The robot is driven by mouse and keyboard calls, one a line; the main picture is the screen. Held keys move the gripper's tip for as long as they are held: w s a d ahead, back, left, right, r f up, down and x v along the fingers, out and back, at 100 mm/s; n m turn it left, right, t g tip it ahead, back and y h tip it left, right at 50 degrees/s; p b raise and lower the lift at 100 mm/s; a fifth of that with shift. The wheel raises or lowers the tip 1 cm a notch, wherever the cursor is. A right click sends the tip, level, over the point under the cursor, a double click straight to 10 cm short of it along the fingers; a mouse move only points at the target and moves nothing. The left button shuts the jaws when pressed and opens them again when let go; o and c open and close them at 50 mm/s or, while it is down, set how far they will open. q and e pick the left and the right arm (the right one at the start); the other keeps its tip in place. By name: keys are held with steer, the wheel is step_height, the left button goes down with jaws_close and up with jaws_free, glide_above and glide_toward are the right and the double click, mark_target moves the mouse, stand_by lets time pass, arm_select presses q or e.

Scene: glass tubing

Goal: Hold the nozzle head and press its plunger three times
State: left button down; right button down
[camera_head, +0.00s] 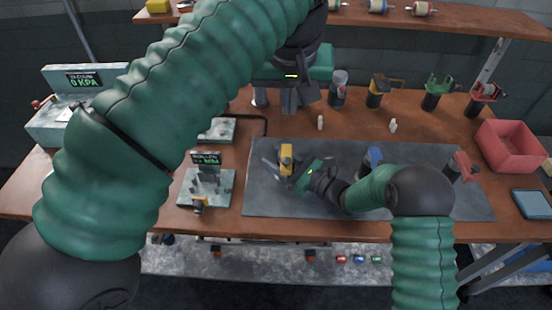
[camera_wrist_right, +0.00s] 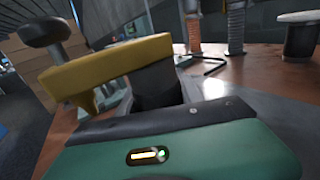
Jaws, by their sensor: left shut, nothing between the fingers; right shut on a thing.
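A yellow part, apparently the nozzle head (camera_head: 286,158), is at the left of the grey mat in the head view. In the right wrist view the yellow head (camera_wrist_right: 110,66) juts out beyond my gripper, with a dark body beneath it. My right gripper (camera_head: 298,176) is shut on it. My own gripper hides part of it, and I cannot make out the plunger clearly. My left gripper (camera_head: 289,102) is shut and empty, pointing down behind the mat, apart from the yellow head. My left arm crosses the upper left of the head view.
The grey mat (camera_head: 262,203) lies on the brown table. Blue (camera_head: 375,156) and red (camera_head: 465,166) pieces stand on its right part. Behind are bottles with yellow (camera_head: 378,90), green and red heads.

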steer(key=c, duration=0.7)
jaws_free()
steer(key=shift+d, duration=0.1)
steer(key=v, duration=1.2)
steer(key=shift+f, duration=0.15)
